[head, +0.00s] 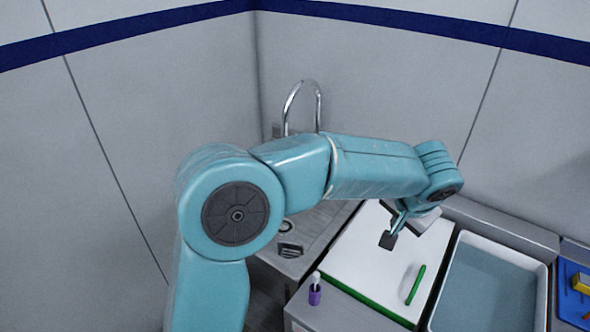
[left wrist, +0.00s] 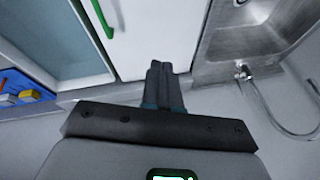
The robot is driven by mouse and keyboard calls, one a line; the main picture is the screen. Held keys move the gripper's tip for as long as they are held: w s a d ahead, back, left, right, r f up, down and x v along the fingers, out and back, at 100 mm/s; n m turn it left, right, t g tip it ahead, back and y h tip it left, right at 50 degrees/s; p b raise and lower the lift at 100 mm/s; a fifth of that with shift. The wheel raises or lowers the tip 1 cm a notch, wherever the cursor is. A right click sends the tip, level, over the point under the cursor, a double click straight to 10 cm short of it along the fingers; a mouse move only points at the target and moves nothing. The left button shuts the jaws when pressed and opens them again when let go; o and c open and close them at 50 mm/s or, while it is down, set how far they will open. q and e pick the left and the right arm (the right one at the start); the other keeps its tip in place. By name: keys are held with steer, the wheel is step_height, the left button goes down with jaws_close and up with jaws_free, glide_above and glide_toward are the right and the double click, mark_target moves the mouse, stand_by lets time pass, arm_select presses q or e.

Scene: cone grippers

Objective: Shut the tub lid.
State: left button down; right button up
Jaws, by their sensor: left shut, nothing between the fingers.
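A white flat panel (head: 370,262) with a green front edge and a green bar handle (head: 415,285) lies on the counter; I take it for the lid. An open tub (head: 490,290) with a pale rim and grey-blue inside is just to its right. My left gripper (head: 388,240) is shut and empty above the panel's far part, left of and beyond the handle. In the left wrist view the closed fingers (left wrist: 160,75) point over the white panel (left wrist: 150,30), with the green handle (left wrist: 103,18) at upper left. My right gripper is not in view.
A steel sink (head: 290,245) with a curved tap (head: 302,105) lies left of the panel. A purple bottle (head: 315,290) stands near the panel's front left corner. A blue tray (head: 572,290) with small coloured items is at far right. Walls close in behind.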

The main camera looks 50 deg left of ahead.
arm_select(q)
steer(key=w+d+f+y+b, duration=0.1)
steer(key=d+f+y+b, duration=0.15)
steer(key=d+f, duration=0.3)
steer(key=m+g+y+b, duration=0.1)
steer(key=m+y+b, duration=0.1)
steer(key=y+b, duration=0.3)
glide_above(421, 305)
steer(key=f, duration=0.9)
steer(key=shift+w+a+f, duration=0.1)
steer(key=shift+a+f, duration=0.05)
steer(key=shift+a, duration=0.15)
steer(key=shift+d+f+n+b, duration=0.35)
steer(key=shift+f+b, duration=0.15)
steer(key=shift+f, duration=0.25)
steer(key=shift+f, duration=0.15)
